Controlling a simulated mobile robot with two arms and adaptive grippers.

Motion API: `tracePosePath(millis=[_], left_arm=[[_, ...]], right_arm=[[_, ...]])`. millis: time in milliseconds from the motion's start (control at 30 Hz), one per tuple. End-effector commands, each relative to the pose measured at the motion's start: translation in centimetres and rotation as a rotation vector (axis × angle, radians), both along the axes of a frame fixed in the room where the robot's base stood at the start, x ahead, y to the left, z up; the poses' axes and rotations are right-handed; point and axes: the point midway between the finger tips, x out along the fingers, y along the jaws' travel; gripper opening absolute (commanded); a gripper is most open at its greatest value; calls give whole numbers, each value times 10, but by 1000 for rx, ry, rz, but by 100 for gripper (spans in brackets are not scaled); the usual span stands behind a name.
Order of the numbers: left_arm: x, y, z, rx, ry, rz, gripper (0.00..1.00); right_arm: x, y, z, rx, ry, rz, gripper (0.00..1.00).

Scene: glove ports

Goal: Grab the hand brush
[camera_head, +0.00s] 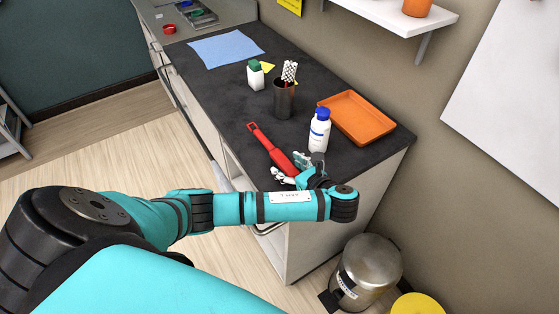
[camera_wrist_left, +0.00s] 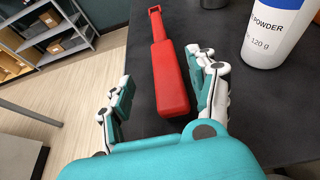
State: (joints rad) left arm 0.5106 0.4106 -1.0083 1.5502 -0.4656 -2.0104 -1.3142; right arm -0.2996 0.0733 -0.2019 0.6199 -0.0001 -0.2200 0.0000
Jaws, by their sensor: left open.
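The hand brush (camera_head: 271,148) is red with a long handle and lies on the dark counter near its front edge. It also shows in the left wrist view (camera_wrist_left: 170,82), with the handle pointing away from me. My left gripper (camera_head: 294,171) is over the near end of the brush. In the left wrist view my left gripper (camera_wrist_left: 163,95) is open, with a finger on each side of the brush's thick red body. The right finger is close to the brush; I cannot tell whether it touches. My right gripper is not in view.
A white bottle with a blue cap (camera_head: 319,131) stands just right of the brush. An orange tray (camera_head: 357,118), a dark cup with striped straws (camera_head: 284,100) and a green-capped bottle (camera_head: 255,76) are behind. A metal bin (camera_head: 368,268) stands on the floor.

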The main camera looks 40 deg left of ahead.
Motion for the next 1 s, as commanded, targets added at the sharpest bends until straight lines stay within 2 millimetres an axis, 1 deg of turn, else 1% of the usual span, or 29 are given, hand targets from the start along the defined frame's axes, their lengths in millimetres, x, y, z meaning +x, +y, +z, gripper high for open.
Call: tracePosePath(millis=[167, 233, 333, 400, 500, 767, 1000], left_arm=[[6, 8, -7, 1, -2, -1, 60], [10, 15, -13, 3, -3, 1, 60], [19, 26, -19, 2, -2, 2, 60], [21, 34, -19, 2, 1, 1, 60], [24, 42, -23, 0, 2, 1, 60], [24, 43, -25, -2, 1, 0, 60], [24, 43, -25, -2, 1, -1, 28]], right_arm=[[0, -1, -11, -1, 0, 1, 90], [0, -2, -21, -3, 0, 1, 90], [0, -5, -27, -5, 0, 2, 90], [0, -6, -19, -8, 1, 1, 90], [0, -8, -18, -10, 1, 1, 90], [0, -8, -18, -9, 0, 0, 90], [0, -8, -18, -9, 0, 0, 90]])
